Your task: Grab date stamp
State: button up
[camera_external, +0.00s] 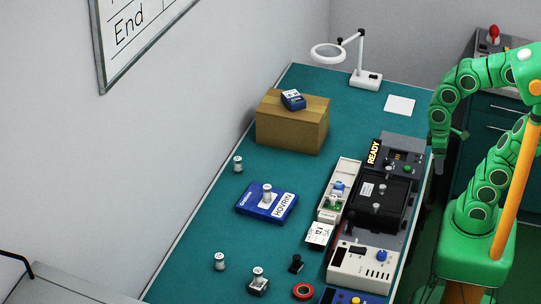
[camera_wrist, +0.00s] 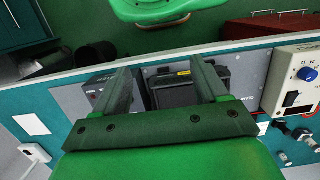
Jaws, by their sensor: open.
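A small black object with a knobbed handle (camera_external: 296,264) stands on the teal bench in the external view and looks like a stamp. I cannot tell for sure that it is the date stamp. My gripper (camera_external: 439,165) hangs over the right edge of the bench, well up and to the right of that object in the picture. In the wrist view my gripper (camera_wrist: 163,82) is open, its two dark fingers apart with nothing held between them.
The black test fixture (camera_external: 382,203) lies near the gripper, with the READY panel (camera_external: 400,155) behind. A white power unit (camera_external: 361,268) stands beside the black object. A cardboard box (camera_external: 291,127), blue HOVRIN box (camera_external: 254,196) and magnifier lamp (camera_external: 366,80) stand on the bench (camera_external: 225,215).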

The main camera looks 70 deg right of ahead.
jog(key=shift+c, duration=1.2)
